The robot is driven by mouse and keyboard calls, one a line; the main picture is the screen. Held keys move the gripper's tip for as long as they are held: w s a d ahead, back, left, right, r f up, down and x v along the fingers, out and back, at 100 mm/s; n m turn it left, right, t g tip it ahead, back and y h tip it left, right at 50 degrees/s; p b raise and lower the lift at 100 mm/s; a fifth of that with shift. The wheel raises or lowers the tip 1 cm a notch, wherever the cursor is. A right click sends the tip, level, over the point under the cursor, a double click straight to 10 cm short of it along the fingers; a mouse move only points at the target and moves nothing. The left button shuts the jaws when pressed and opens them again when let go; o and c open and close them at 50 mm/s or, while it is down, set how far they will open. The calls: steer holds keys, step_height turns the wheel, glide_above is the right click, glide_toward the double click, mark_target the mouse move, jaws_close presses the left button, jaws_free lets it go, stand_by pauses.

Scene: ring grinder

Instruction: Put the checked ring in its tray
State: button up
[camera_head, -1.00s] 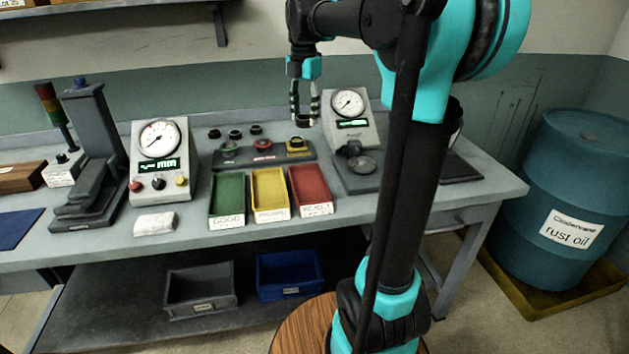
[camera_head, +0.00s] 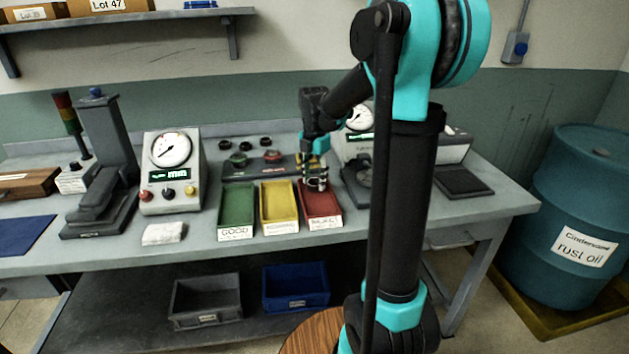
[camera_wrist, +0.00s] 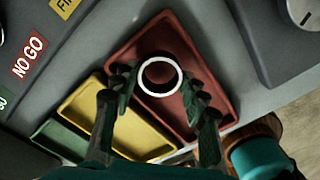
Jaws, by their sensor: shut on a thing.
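My gripper (camera_head: 314,186) is shut on a ring and holds it over the red tray (camera_head: 323,221), which bears a label that appears to read REJECT. In the wrist view the ring (camera_wrist: 160,76) shows a pale rim and a dark outer wall between my fingertips. It is over the inside of the red tray (camera_wrist: 204,118); whether it touches the floor I cannot tell. Beside it are the yellow tray (camera_head: 278,203) and the green tray (camera_head: 236,203), labelled GOOD. Both look empty.
Behind the trays is a dark block (camera_head: 240,172) with coloured pieces, and several dark rings (camera_head: 245,145) behind it. A dial gauge (camera_head: 171,172) stands left, and another gauge (camera_head: 359,117) is close right.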

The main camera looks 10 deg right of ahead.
steer(key=shift+f, duration=0.3)
steer(key=shift+f, duration=0.1)
steer(key=o, duration=1.3)
steer(key=shift+o, duration=0.2)
step_height(320, 180, up, 12)
